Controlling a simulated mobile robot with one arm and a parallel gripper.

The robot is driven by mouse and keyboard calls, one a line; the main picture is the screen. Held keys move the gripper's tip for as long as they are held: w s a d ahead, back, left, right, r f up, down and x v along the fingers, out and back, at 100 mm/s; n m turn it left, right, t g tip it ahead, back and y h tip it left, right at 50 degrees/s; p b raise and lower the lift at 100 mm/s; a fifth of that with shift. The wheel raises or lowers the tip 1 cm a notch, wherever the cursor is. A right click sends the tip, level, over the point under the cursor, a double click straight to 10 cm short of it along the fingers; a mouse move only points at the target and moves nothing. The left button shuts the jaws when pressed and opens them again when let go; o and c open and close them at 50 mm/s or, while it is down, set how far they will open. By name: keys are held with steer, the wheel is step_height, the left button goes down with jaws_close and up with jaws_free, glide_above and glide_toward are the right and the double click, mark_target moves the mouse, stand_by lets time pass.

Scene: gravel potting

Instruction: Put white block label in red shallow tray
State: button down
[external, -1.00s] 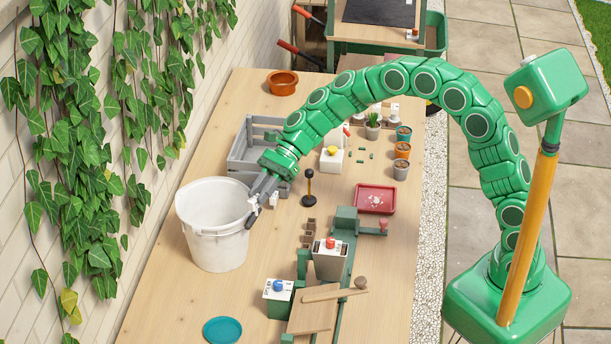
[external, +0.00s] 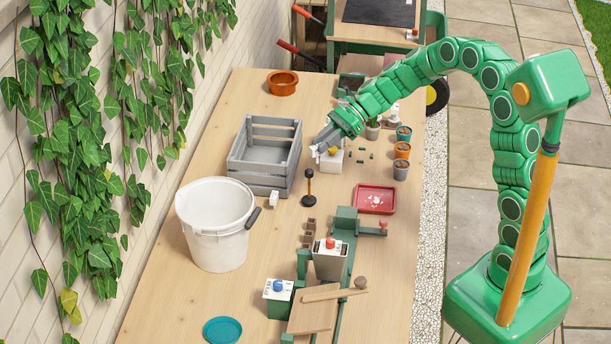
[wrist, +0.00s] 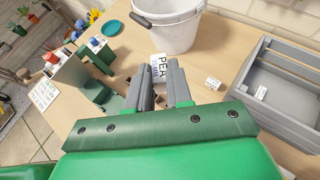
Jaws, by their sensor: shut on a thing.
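My gripper (external: 318,150) is shut on a small white block label (wrist: 161,67), whose printed face reads "PEA" in the wrist view. It holds the label at the fingertips, above the table near the white box with a yellow button. The red shallow tray (external: 360,207) lies on the table to the lower right of my gripper in the external view, with some white bits on its floor. I cannot make out the tray in the wrist view, where my gripper (wrist: 164,88) covers the lower part.
A grey slatted crate (external: 290,170) and a white bucket (external: 215,245) stand on the left. Another small white block (external: 274,198) sits by the crate. A black-knobbed stand (external: 310,190), several small pots (external: 402,152) and a green bench device (external: 345,225) surround the tray.

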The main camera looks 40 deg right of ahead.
steer(key=d+m+t, duration=0.2)
steer(key=d, duration=1)
steer(key=m+t, duration=0.2)
glide_above(383, 199)
steer(key=shift+h, duration=0.4)
step_height(383, 199, down, 22)
steer(key=shift+a+f, duration=0.1)
steer(key=shift+f, duration=0.1)
steer(key=c, duration=1)
jaws_free()
steer(key=shift+c, duration=0.2)
steer(key=shift+n, duration=0.3)
